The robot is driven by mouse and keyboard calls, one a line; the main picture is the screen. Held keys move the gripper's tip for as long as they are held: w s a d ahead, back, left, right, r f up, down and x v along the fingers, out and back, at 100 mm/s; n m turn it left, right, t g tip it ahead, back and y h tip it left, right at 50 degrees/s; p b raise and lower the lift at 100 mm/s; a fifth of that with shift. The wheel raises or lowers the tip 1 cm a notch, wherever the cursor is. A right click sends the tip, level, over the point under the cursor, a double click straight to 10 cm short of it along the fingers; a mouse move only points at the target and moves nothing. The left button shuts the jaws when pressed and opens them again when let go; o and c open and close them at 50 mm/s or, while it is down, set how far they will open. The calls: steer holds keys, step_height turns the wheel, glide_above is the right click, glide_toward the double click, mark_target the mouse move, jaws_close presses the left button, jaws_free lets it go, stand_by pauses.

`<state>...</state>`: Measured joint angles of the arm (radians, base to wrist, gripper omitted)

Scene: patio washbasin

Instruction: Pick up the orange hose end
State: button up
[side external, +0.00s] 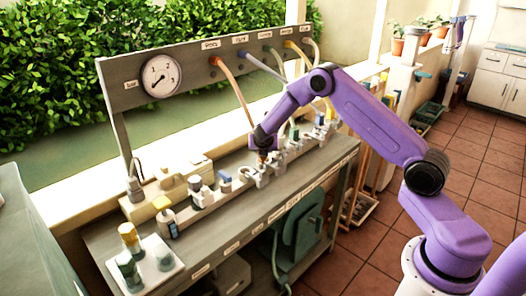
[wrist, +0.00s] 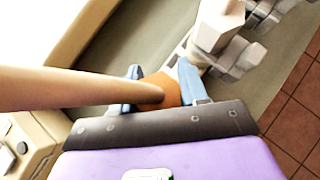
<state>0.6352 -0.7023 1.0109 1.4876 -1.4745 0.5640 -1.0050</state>
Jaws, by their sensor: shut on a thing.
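The orange hose (side external: 233,90) hangs from a port on the upright panel and runs down to my gripper (side external: 262,153) above the workbench. In the wrist view, the tan hose (wrist: 70,88) comes in from the left. Its orange end (wrist: 166,88) sits between the blue fingers of my gripper (wrist: 162,82), which are shut on it. The tip of the hose end is partly hidden by the fingers and the gripper body. Grey-white fittings (wrist: 225,35) stand close by, to the upper right of the fingers.
A row of fittings (side external: 278,160) runs along the workbench (side external: 245,200). Bottles (side external: 196,185) and a white tray (side external: 177,269) stand toward its left end. Other hoses (side external: 265,68) hang from the panel (side external: 195,80) near my arm.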

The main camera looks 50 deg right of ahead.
steer(key=shift+r, duration=0.5)
step_height(320, 180, up, 2)
steer(key=shift+r, duration=0.1)
steer(key=s+a+r, duration=0.3)
steer(key=s+r, duration=0.7)
steer(key=s, duration=0.3)
steer(key=s+a+r+n+t+y, duration=0.25)
steer(key=s+a+r+n, duration=0.2)
steer(key=a, duration=0.45)
steer(key=w+a+f+n+y, duration=0.2)
steer(key=w+n, duration=0.1)
steer(key=w, duration=0.2)
steer(key=w+a+f+n+y, duration=0.2)
steer(key=w+n+y, duration=0.1)
steer(key=w, duration=0.2)
steer(key=shift+w+d+f+n+g+y, duration=0.2)
steer(key=shift+w+d+f+n+y, duration=0.35)
steer(key=shift+w+d+f+n, duration=1.05)
steer(key=shift+w+d+f+m+g+y, duration=0.15)
steer(key=shift+w+f+y, duration=0.65)
steer(key=shift+f, duration=1.8)
steer(key=shift+w+d+f+n+g+y, duration=0.25)
steer(key=shift+w+d+f+n, duration=0.65)
steer(key=shift+w+f, duration=0.9)
